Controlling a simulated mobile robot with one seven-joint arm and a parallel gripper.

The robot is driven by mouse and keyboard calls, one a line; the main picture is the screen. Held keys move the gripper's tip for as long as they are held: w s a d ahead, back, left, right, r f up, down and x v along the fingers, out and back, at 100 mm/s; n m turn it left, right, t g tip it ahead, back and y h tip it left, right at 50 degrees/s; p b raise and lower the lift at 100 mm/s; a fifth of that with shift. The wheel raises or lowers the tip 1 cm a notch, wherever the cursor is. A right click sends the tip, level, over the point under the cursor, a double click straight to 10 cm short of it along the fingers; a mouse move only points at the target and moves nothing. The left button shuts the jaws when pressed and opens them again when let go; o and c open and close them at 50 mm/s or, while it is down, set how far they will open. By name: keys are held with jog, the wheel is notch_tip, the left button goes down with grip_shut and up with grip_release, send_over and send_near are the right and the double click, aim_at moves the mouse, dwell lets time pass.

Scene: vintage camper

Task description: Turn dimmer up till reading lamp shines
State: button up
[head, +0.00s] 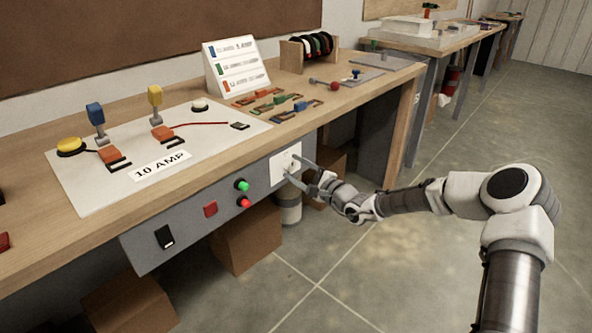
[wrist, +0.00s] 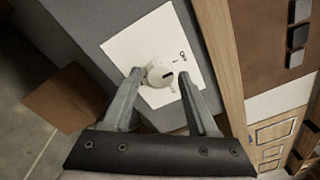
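The dimmer is a round white knob (wrist: 157,70) with a dark slot mark, on a white square plate (wrist: 128,43) with small print. In the head view the plate (head: 279,172) sits on the grey panel under the bench's front edge. My gripper (wrist: 160,75) has its two fingers apart on either side of the knob. It also shows at the plate in the head view (head: 292,167). A gap shows between the right finger and the knob; I cannot tell whether the left finger touches. I cannot make out a reading lamp for sure in either view.
The grey panel (head: 190,228) also carries a green button (head: 241,184), red buttons and a black rocker switch (head: 165,237). A board labelled 10 AMP (head: 95,185) lies on the bench. Cardboard boxes (head: 246,238) stand below.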

grip_shut()
